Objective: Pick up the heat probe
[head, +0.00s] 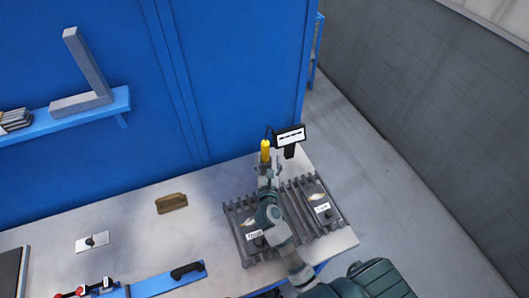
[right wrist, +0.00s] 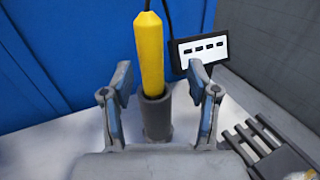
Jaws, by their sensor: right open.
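The heat probe (head: 265,150) has a yellow handle and stands upright at the back of the bench. In the right wrist view the probe (right wrist: 150,50) sits with its lower end in a grey cylindrical holder (right wrist: 156,117), and a dark cable rises from its top. My right gripper (right wrist: 162,88) is open, with one finger on each side of the probe and holder in the picture; I see no contact. In the head view my right gripper (head: 268,172) is just in front of the probe. My left gripper is not in view.
A display box with a white face (head: 290,136) stands right of the probe. Ribbed grey fixtures (head: 326,208) lie under and beside my right arm. A brown block (head: 171,203), a small plate (head: 92,242) and a blue bar (head: 165,284) lie left. A blue wall (head: 215,80) rises behind.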

